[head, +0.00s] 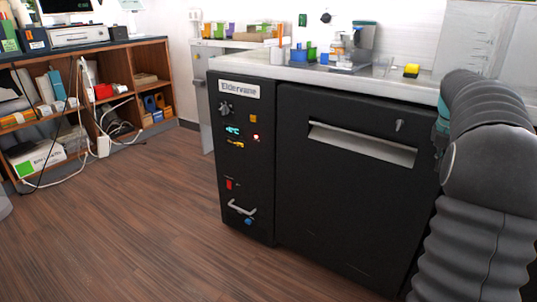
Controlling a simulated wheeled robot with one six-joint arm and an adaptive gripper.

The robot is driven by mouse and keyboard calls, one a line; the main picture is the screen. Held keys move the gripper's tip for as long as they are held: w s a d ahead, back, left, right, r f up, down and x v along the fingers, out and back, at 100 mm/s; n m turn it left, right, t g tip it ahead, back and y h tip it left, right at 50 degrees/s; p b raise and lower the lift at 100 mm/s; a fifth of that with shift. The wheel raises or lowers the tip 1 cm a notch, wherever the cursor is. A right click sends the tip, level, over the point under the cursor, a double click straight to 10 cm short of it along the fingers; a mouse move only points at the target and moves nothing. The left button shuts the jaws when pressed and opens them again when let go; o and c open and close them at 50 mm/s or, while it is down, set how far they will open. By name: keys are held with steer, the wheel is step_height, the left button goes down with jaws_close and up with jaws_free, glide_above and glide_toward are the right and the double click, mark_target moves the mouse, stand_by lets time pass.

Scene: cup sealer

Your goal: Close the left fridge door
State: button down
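A black under-counter unit stands at the centre and right of the head view, with a wide black door (335,190) and a long silver recessed handle (362,145) near the door's top. The door looks flush with the unit's front. Its right edge is partly hidden behind my arm, so I cannot tell whether another door stands there, or whether this is the left fridge door. My grey arm fills the right side of the view.
A control panel (245,165) with a knob, small lights and a lower silver handle (241,208) is left of the door. A metal counter (300,74) holds cups and bottles. Wooden shelves (125,60) stand at the far left. The wooden floor (130,230) in front is clear.

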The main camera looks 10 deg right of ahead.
stand_by(0.5)
steer(key=s+a+r, duration=0.4)
steer(key=s+r, duration=0.1)
steer(key=r, duration=0.4)
steer(key=shift+r, duration=0.35)
